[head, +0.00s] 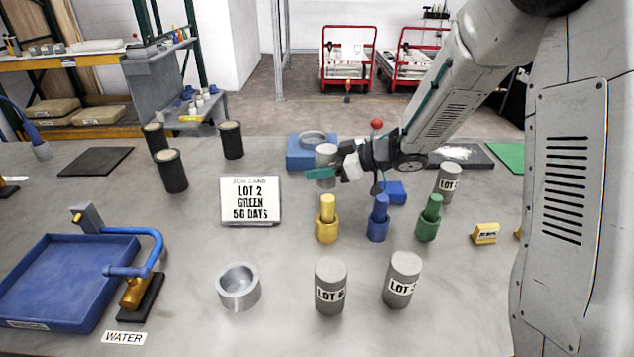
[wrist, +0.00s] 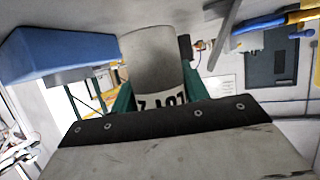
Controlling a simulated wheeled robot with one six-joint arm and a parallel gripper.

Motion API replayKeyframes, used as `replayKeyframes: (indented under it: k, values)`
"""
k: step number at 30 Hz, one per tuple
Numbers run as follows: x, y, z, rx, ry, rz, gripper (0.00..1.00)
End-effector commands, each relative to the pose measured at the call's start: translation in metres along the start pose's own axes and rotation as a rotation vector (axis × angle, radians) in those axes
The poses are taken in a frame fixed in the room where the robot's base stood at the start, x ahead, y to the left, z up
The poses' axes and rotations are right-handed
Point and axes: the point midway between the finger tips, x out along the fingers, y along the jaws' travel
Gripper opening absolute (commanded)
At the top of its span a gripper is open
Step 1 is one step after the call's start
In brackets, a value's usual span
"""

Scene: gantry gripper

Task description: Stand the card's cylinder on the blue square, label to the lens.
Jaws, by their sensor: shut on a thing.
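The white card (head: 250,201) reads LOT 2, GREEN and a number of DAYS that looks like 50 or 56. My gripper (head: 324,173) has green fingers shut on a grey cylinder (head: 326,153), roughly upright beside the blue block. In the wrist view the held cylinder (wrist: 152,60) carries a white label, upside down and partly hidden, that seems to read LOT 2. A small blue piece (head: 394,192) lies behind the pegs, partly covered; I cannot tell whether it is the blue square. The blue block (head: 298,158) bears a metal ring.
Labelled grey cylinders stand at the front (head: 331,288) (head: 402,281) and right (head: 449,184). Yellow (head: 327,222), blue (head: 378,222) and green (head: 429,220) pegs stand mid-table. A metal cup (head: 238,287), blue water tray (head: 70,280) and black cylinders (head: 172,172) are leftward.

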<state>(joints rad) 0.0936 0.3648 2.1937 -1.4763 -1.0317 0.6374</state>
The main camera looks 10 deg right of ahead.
Motion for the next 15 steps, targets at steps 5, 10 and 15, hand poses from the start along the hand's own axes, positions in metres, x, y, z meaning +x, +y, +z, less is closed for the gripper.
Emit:
replayKeyframes:
  k: [5, 10, 15]
  values:
    - [0.005, 0.000, 0.014, 0.002, 0.001, 0.001, 0.08]
    - [0.013, 0.001, 0.035, 0.003, 0.001, 0.002, 0.08]
    - [0.013, 0.002, 0.037, 0.000, 0.002, 0.005, 0.08]
